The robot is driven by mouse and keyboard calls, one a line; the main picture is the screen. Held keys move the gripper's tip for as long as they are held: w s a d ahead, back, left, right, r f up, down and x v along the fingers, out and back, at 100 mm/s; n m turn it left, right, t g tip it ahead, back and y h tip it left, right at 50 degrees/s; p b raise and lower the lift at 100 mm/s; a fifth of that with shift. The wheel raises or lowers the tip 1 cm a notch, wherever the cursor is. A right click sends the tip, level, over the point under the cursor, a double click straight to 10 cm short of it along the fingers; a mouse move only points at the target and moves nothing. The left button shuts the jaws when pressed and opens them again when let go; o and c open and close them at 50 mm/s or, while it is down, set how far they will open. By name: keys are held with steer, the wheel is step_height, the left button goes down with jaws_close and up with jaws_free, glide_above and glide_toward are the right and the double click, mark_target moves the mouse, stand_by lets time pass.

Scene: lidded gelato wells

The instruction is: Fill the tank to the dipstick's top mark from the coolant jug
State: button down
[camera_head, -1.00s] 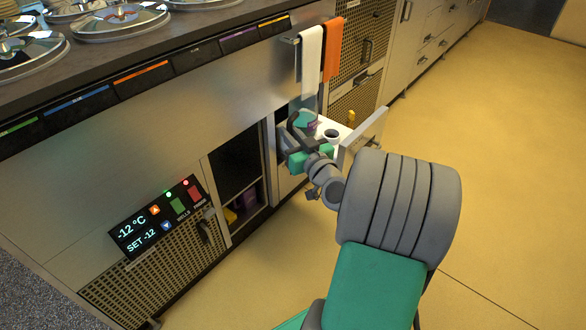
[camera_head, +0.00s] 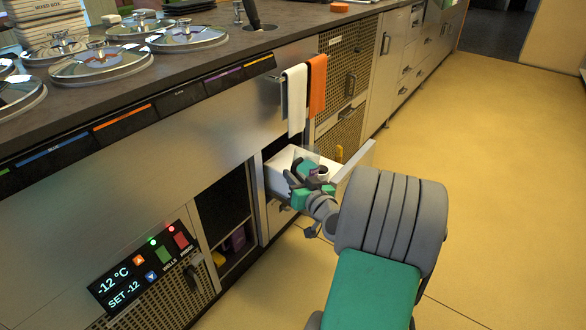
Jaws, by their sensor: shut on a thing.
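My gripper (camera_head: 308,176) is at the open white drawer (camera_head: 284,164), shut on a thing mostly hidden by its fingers. A faint clear vessel (camera_head: 307,157) shows just behind the fingers. It looks like the coolant jug, but its outline is hard to make out. A white round neck with a dark opening (camera_head: 322,172) sits in the drawer just right of the fingers. It may be the tank's filler, with a small purple patch beside it. I cannot make out the dipstick, its marks or the liquid level.
The drawer front (camera_head: 356,163) stands out from the cabinet into the aisle. White (camera_head: 295,100) and orange (camera_head: 318,85) towels hang above. A control panel (camera_head: 145,268) is at lower left. Lidded wells (camera_head: 187,36) line the counter. The yellow floor at right is clear.

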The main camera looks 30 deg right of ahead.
mark_target(306, 158)
steer(key=shift+d+r+p, duration=0.1)
steer(key=shift+r+p, duration=0.55)
steer(key=m+p, duration=0.1)
steer(key=p, duration=0.2)
steer(key=d+m+g+p, duration=0.1)
steer(key=p, duration=0.2)
steer(key=shift+w+d+f+g+y+p, duration=0.2)
steer(key=shift+w+g+y+p, duration=0.1)
steer(key=shift+w+y+p, duration=0.1)
steer(key=d+r+m+p, duration=0.1)
steer(key=p, duration=0.2)
steer(key=w+d+m+g+y+p, duration=0.1)
steer(key=p, duration=0.2)
steer(key=shift+d+r, duration=0.15)
steer(key=shift+r, duration=0.25)
steer(key=shift+w+d+r+m+g+y+p, duration=0.2)
steer(key=shift+d+g+p, duration=0.1)
steer(key=shift+p, duration=0.2)
steer(key=shift+w+d+r+m+g+y+p, duration=0.1)
steer(key=shift+d+m+g+y+p, duration=0.15)
steer(key=shift+p, duration=0.2)
steer(key=shift+f+b, duration=0.5)
steer(key=shift+f, duration=0.05)
steer(key=shift+d+r, duration=0.15)
steer(key=shift+r, duration=0.05)
steer(key=shift+d+r+p, duration=0.1)
steer(key=shift+p, duration=0.2)
steer(key=shift+d+m, duration=0.1)
steer(key=shift+m, duration=0.15)
